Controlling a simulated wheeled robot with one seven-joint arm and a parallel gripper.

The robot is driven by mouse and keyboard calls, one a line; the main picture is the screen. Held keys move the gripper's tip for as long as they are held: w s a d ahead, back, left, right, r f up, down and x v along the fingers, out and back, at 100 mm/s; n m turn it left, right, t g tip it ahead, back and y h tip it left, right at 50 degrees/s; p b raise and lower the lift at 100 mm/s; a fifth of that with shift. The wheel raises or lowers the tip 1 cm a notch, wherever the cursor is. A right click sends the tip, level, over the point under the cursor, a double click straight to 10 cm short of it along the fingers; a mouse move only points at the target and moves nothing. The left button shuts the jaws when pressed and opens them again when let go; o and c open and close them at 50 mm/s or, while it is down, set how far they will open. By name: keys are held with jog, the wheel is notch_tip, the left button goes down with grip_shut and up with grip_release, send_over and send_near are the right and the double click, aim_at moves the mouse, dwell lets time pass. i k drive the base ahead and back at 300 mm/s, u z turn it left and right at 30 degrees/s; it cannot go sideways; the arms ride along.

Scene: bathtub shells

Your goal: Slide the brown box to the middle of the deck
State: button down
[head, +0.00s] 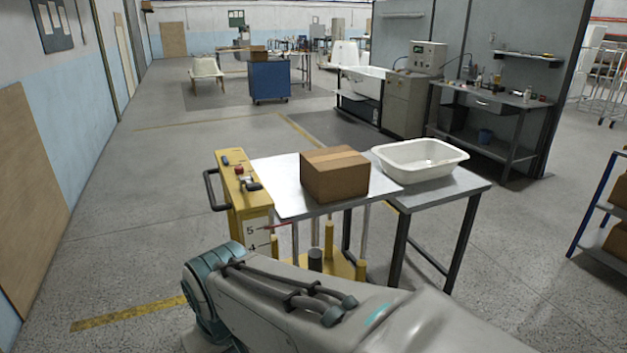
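The brown box (334,175) is a closed cardboard carton with tape along its top. It sits upright on the silver deck (273,173) of a yellow lift cart, toward the deck's right side. Bare deck shows to the left of the box. The box's far side and underside are hidden. My arm crosses the bottom of the head view, in front of and below the deck. My gripper is not in view.
The cart's yellow control post (241,186) with a handle stands at the deck's left. A white tub (420,159) sits on a grey table (461,186) close to the deck's right. A shelf rack (597,215) stands far right. Open floor lies to the left.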

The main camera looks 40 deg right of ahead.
aim_at(329, 174)
jog(key=z, duration=0.75)
jog(key=i, duration=0.95)
jog(key=z, duration=1.3)
jog(key=i, duration=0.4)
jog(key=z, duration=0.3)
